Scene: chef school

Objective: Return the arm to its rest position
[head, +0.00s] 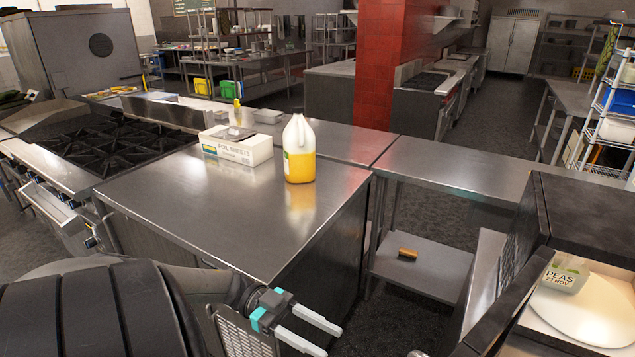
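My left gripper (332,341) is at the bottom middle of the head view, with teal patches at its base and two pale grey fingers. The fingers are apart with nothing between them, so it is open. It is in front of the steel counter (215,215), near the counter's front right corner, and appears to touch nothing. My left arm comes in from the bottom left. My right gripper is not in view.
A jug of yellow liquid (300,155) and a foil sheets box (237,148) stand on the counter. A gas stove (115,145) is left. At right, a dark-walled unit (590,215) holds a container labelled peas (563,277). A low shelf bears a small brown cylinder (408,254).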

